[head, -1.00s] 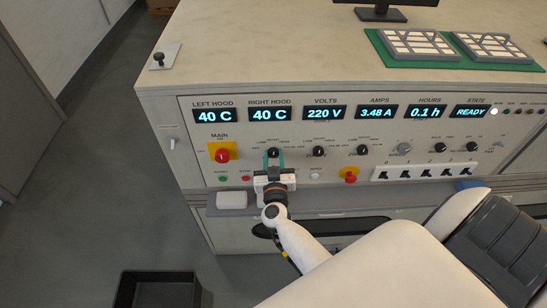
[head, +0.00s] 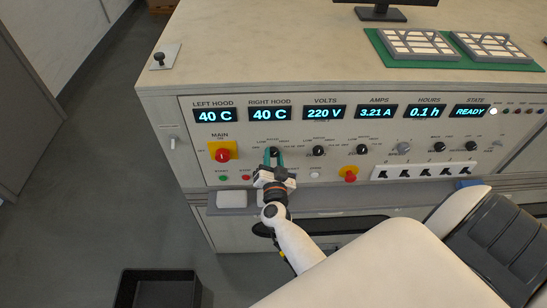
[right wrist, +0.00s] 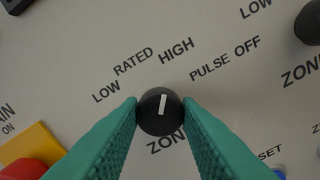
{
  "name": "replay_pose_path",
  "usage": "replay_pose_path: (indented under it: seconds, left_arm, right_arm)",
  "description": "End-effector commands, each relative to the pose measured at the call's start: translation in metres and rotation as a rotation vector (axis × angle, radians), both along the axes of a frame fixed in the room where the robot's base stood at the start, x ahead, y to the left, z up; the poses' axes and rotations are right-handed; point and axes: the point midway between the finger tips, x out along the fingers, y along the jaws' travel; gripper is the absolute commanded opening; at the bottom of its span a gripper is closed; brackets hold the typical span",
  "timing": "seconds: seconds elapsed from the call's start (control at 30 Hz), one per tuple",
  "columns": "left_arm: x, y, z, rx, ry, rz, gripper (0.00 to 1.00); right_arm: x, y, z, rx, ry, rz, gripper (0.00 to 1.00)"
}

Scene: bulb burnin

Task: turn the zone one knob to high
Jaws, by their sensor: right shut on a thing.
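The zone one knob (head: 274,151) is a small black dial on the cabinet's front panel, the leftmost of a row of similar knobs. My right gripper (head: 274,158) is shut on it, with a green finger on each side. In the right wrist view the knob (right wrist: 160,112) sits between both fingertips. Its white pointer line points up and slightly right, toward the printed HIGH (right wrist: 176,50). LOW and RATED are printed to the left of that, PULSE and OFF to the right. The zone label below is partly hidden by the fingers. My left gripper is not in view.
A red main switch (head: 222,155) on a yellow plate is left of the knob. A second zone knob (head: 318,151) and a red emergency button (head: 349,174) are to the right. Rocker switches (head: 424,172) sit farther right. A black bin (head: 157,287) stands on the floor.

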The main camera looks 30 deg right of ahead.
Motion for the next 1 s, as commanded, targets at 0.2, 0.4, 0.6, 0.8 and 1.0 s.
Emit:
replay_pose_path:
  seconds: [0.2, 0.4, 0.6, 0.8, 1.0]
  left_arm:
    - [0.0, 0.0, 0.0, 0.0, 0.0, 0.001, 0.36]
    - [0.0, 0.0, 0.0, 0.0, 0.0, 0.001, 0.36]
    - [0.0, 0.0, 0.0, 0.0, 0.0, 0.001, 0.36]
    - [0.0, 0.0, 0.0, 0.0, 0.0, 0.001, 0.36]
    - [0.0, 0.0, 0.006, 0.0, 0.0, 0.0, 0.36]
  right_arm:
    - [-0.001, 0.0, -0.001, 0.011, -0.004, 0.0, 0.07]
    - [-0.001, 0.0, -0.001, 0.01, -0.003, 0.001, 0.07]
    - [0.0, 0.0, -0.001, 0.009, -0.003, 0.0, 0.52]
    - [0.0, 0.0, 0.0, 0.008, -0.004, 0.0, 0.52]
    - [-0.012, 0.007, 0.001, 0.008, -0.001, 0.002, 0.52]
